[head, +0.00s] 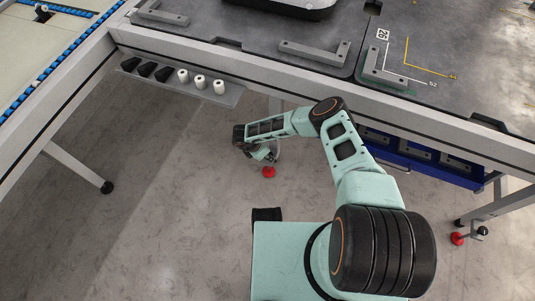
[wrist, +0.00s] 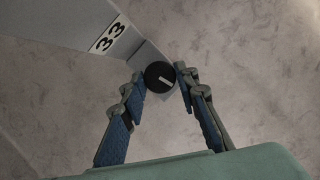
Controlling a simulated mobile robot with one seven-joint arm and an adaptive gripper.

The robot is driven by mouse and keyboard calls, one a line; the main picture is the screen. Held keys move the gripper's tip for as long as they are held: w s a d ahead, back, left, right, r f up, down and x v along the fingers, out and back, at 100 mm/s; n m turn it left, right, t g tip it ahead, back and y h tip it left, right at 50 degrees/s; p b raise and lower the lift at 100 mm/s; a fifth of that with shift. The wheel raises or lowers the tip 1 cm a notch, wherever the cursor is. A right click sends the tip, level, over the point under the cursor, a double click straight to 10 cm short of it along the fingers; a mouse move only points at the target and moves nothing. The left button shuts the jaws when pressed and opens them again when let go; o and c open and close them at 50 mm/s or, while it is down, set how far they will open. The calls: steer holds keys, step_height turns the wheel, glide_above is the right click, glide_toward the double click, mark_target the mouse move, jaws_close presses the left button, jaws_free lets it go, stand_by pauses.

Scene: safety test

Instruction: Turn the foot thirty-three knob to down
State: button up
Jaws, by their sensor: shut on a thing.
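In the wrist view, a round black knob (wrist: 157,70) with a short white pointer mark sits on a grey bracket beside a plate labelled 33 (wrist: 108,38). The pointer mark runs from near the knob's middle towards its right side, slightly tilted. My gripper (wrist: 160,75) has its blue-padded fingers on both sides of the knob, shut on it. In the head view, my gripper (head: 262,153) is low under the table edge, just above a red foot (head: 268,172). The knob cannot be made out there.
A blue drawer unit (head: 420,165) hangs to the right. Another red foot (head: 457,239) stands at the far right.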

steer(key=shift+w+m+g, duration=0.2)
steer(key=shift+m+g, duration=0.2)
steer(key=shift+m, duration=0.9)
steer(key=shift+h, duration=0.3)
steer(key=o, duration=1.1)
steer(key=shift+s+r, duration=0.1)
steer(key=v, duration=1.1)
steer(key=shift+a+r, duration=0.15)
steer(key=shift+r, duration=0.25)
